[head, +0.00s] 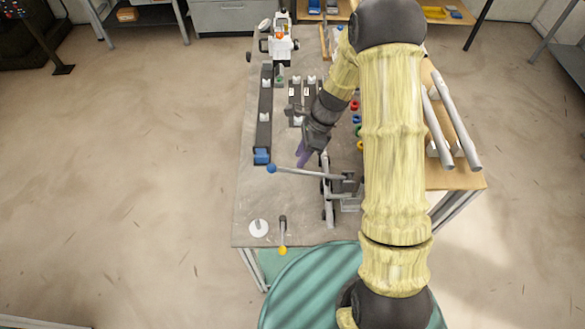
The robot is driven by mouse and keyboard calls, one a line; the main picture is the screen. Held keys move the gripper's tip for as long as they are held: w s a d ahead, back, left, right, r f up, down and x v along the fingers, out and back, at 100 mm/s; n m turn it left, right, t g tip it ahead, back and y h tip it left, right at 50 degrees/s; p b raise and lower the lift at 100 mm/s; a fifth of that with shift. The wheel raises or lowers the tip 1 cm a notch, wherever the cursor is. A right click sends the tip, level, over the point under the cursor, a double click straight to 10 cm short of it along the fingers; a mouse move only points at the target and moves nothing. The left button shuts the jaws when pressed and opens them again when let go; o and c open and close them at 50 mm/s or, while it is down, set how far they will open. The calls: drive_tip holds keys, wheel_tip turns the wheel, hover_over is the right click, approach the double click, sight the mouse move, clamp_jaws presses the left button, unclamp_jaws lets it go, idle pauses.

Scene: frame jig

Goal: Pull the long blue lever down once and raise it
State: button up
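The long lever is a thin grey rod (308,173) with a blue ball (271,169) at its left end. It runs nearly level across the picture from a grey metal bracket (346,186) near the right side of the bench. My gripper (301,158), with purple fingers, hangs just behind the rod, to the right of the blue ball. It looks apart from the ball; whether it touches the rod I cannot tell. The fingers are small and overlap in this view, so their opening is unclear. My arm hides part of the bench to the right.
A short lever with a yellow ball (283,250) and a white disc (258,228) are at the bench's near edge. A dark rail with a blue end block (262,156) lies behind the blue ball. Pale bars (455,125) stand on the right. Bare bench (254,195) shows at front left.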

sight(292, 170)
drive_tip(key=p+x, duration=0.1)
drive_tip(key=x, duration=0.6)
drive_tip(key=shift+a+f, duration=0.1)
drive_tip(key=shift+f, duration=0.1)
drive_tip(key=shift+c, duration=0.2)
clamp_jaws()
